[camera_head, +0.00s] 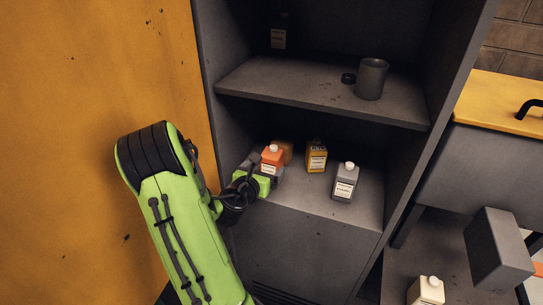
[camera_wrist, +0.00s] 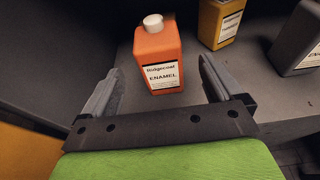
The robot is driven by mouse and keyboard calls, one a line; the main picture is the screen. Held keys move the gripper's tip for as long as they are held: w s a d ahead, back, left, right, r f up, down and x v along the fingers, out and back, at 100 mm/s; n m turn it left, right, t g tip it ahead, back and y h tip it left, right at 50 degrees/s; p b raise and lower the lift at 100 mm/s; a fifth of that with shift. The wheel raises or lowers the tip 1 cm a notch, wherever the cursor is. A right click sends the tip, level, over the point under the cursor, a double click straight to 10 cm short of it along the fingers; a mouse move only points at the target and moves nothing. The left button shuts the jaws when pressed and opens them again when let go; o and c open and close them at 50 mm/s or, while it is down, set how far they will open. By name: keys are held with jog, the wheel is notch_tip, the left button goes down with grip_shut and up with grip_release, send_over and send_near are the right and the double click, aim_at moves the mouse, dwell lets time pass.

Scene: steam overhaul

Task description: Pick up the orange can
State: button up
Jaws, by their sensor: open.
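The orange can (camera_head: 271,157) stands upright on the lower shelf of the dark cabinet, near its left side. It has a white cap and a white label, which reads "ENAMEL" in the wrist view (camera_wrist: 158,52). My gripper (camera_wrist: 158,75) is open, with one finger to the left and one to the right of the can's lower part. The can is ahead of the gripper's palm, and a gap shows on each side. In the head view my gripper (camera_head: 263,172) partly hides the can's lower part.
A brown-orange object (camera_head: 285,148) is partly hidden behind the orange can. To its right stand a yellow can (camera_head: 316,158) and a grey can (camera_head: 345,182). A grey cup (camera_head: 371,80) stands on the upper shelf (camera_head: 300,92). The cabinet's left wall is close to my gripper.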

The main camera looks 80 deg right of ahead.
aim_at(272, 161)
jog(key=p+x, duration=0.1)
jog(key=x, duration=0.7)
jog(key=shift+f, duration=0.2)
jog(key=shift+a, duration=0.2)
jog(key=shift+c, duration=0.9)
jog(key=shift+r, duration=0.1)
jog(key=c, duration=1.2)
